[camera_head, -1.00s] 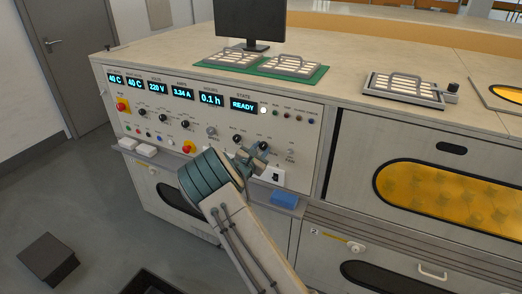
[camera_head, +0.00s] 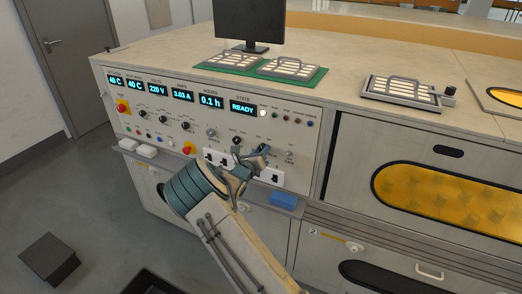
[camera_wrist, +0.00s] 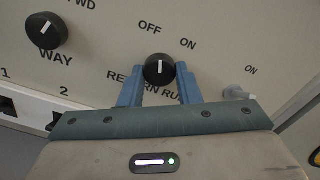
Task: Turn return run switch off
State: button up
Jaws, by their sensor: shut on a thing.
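The return run switch is a round black knob (camera_wrist: 159,68) with a white pointer line, above the "RETURN RUN" lettering in the wrist view. "OFF" is printed at its upper left and "ON" at its upper right. The pointer stands almost straight up in the picture, closer to OFF than to ON. My gripper (camera_wrist: 159,79) is shut on this knob, one blue finger on each side. In the head view my gripper (camera_head: 256,160) is at the lower right of the control panel (camera_head: 318,120) and partly covers the knob.
Another black knob (camera_wrist: 46,30) marked "WAY" is at the upper left in the wrist view. A small pale lever (camera_wrist: 236,93) with an "ON" label is close to the right finger. A blue block (camera_head: 283,199) lies on the ledge below the panel.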

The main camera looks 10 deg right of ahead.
jog(key=shift+n+p, duration=0.35)
jog(key=shift+n, duration=0.75)
jog(key=o, duration=1)
jog(key=b+v, duration=0.2)
jog(key=v, duration=1.2)
